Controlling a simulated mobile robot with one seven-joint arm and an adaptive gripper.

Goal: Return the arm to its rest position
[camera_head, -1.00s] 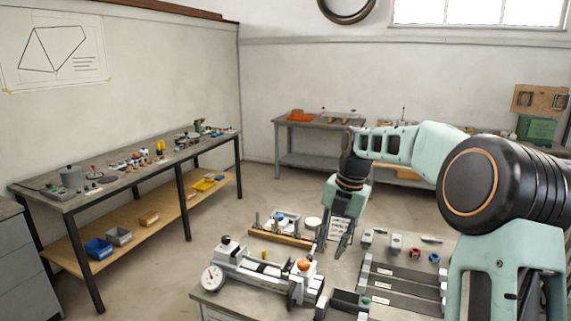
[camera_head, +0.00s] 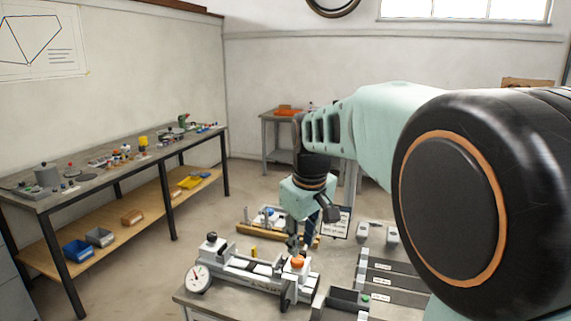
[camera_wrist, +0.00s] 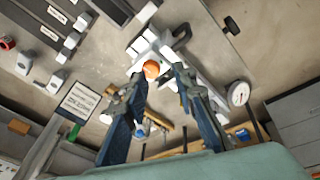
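My gripper (camera_head: 297,246) hangs from my bent arm, fingers downward, over the work table near the right end of the frame jig (camera_head: 240,268). In the wrist view its two dark blue fingers (camera_wrist: 161,76) stand apart with a clear gap, and nothing is held between them. The orange knob (camera_head: 297,262) of the jig lies just beyond the fingertips and shows between them in the wrist view (camera_wrist: 151,69). I cannot tell how far the tips are from it. My upper arm hides much of the right side in the head view.
The jig carries a round dial gauge (camera_head: 198,278) at its left end. A labelled dark tray (camera_head: 390,274) and a small dark bin (camera_head: 345,300) lie to its right. A wooden-edged rack (camera_head: 262,237) is behind. A long side bench (camera_head: 120,177) stands left, with open floor between.

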